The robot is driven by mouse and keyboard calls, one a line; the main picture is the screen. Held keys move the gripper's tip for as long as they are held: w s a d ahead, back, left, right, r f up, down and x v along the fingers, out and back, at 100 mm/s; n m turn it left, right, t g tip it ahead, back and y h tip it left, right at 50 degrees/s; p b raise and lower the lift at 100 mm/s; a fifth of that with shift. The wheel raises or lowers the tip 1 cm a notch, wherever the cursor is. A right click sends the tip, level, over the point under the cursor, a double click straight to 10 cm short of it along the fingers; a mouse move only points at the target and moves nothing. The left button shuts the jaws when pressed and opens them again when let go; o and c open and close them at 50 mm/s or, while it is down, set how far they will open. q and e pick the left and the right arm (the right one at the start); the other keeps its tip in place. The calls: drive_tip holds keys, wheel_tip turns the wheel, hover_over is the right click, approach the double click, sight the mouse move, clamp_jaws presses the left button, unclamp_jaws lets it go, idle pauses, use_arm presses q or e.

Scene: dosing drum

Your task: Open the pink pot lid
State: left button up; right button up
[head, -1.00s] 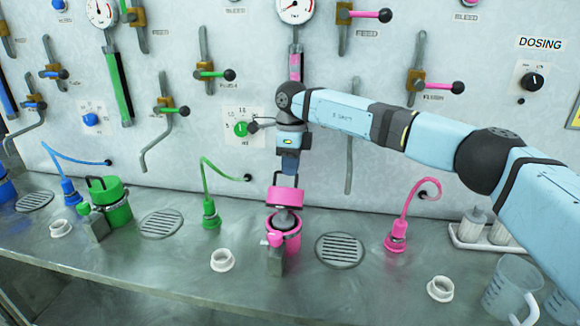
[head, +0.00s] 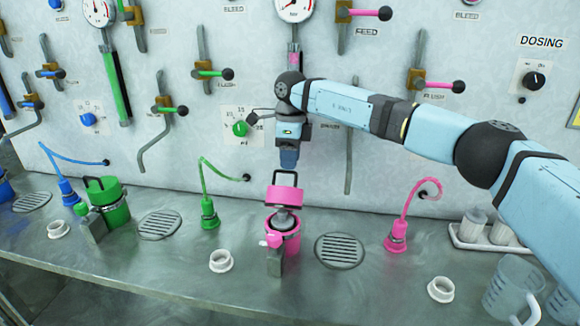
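The pink pot (head: 284,242) stands on the metal counter at the middle of the head view. Its pink lid (head: 284,196) sits above the body, with a grey part showing between them; the lid looks raised, though its exact tilt is hard to tell. A dark loop handle (head: 286,178) rises from the lid. My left gripper is not in view.
A green pot (head: 107,205) stands on the left. A pink hose fitting (head: 396,238), a drain grate (head: 340,250) and white rings (head: 221,261) are on the counter. Clear jugs (head: 512,285) stand at front right. Valve levers (head: 437,84) stick out from the wall panel.

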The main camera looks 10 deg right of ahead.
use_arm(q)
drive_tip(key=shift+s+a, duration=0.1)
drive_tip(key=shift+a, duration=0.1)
use_arm(e)
wheel_tip(320, 180, up, 11)
drive_tip(key=w, duration=0.1)
drive_tip(key=shift+d, duration=0.2)
drive_tip(key=shift+w+r, duration=0.1)
drive_tip(key=shift+t, duration=0.7)
drive_tip(key=f+p, duration=0.4)
drive_tip(key=p, duration=0.1)
drive_tip(key=s+a+f+p, duration=0.1)
drive_tip(key=f+p, duration=0.3)
drive_tip(key=p, duration=0.2)
drive_tip(key=f+p, duration=0.3)
drive_tip(key=p, duration=0.2)
drive_tip(key=shift+s+a+f+p, duration=0.25)
drive_tip(key=shift+f+p, duration=0.1)
drive_tip(key=shift+f, duration=0.6)
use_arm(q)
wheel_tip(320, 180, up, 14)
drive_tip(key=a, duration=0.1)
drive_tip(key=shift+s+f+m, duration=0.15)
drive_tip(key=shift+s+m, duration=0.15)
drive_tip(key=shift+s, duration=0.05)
use_arm(e)
drive_tip(key=shift+f, duration=0.1)
